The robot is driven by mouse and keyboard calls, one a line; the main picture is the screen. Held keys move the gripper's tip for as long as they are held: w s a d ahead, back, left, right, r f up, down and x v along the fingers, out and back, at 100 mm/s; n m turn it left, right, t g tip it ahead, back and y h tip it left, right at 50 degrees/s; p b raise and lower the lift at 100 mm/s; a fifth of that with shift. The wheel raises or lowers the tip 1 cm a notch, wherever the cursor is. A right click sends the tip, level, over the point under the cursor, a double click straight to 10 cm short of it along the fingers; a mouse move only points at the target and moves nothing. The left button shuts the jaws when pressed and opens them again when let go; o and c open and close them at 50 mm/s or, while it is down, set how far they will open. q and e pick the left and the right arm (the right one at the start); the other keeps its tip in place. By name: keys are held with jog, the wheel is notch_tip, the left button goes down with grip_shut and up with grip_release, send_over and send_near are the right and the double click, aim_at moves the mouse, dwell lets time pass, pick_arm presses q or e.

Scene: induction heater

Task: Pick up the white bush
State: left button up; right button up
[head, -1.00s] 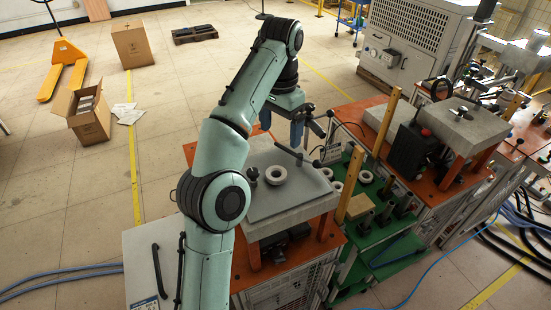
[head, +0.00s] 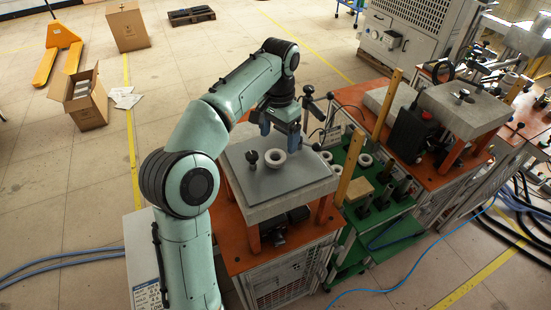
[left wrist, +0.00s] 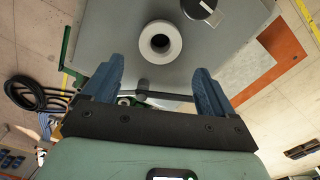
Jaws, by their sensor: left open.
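A white bush (head: 272,158), a thick ring with a hole, lies flat on the grey plate (head: 300,182) of the nearest station. My left gripper (head: 280,132) is open and empty, pointing down just behind the bush. In the left wrist view, the bush (left wrist: 160,29) lies beyond the open fingertips (left wrist: 160,70), roughly centred between them sideways. The fingers look apart from the bush; their exact height above the plate is hard to tell. My right gripper is not in view.
A black knob-like part (head: 252,157) stands close left of the bush, and it also shows in the left wrist view (left wrist: 198,8). More white rings (head: 365,160) sit on the green bench to the right. A yellow post (head: 344,184) rises beside the plate.

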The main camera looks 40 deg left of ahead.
aim_at(277, 151)
pick_arm(q)
jog(key=f, duration=0.2)
jog(key=f+b, duration=0.1)
jog(key=f, duration=0.1)
jog(key=shift+s+d, duration=0.1)
jog(key=shift+s, duration=0.2)
jog(key=shift+s+f, duration=0.2)
jog(key=shift+f, duration=0.35)
jog(key=shift+w, duration=0.25)
jog(key=shift+c, duration=0.3)
jog(key=shift+s, duration=0.1)
jog(key=c, duration=1.2)
notch_tip(277, 151, up, 10)
jog(key=shift+r+p, duration=0.1)
jog(key=shift+p, duration=0.4)
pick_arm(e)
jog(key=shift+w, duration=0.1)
pick_arm(q)
jog(key=shift+f, duration=0.2)
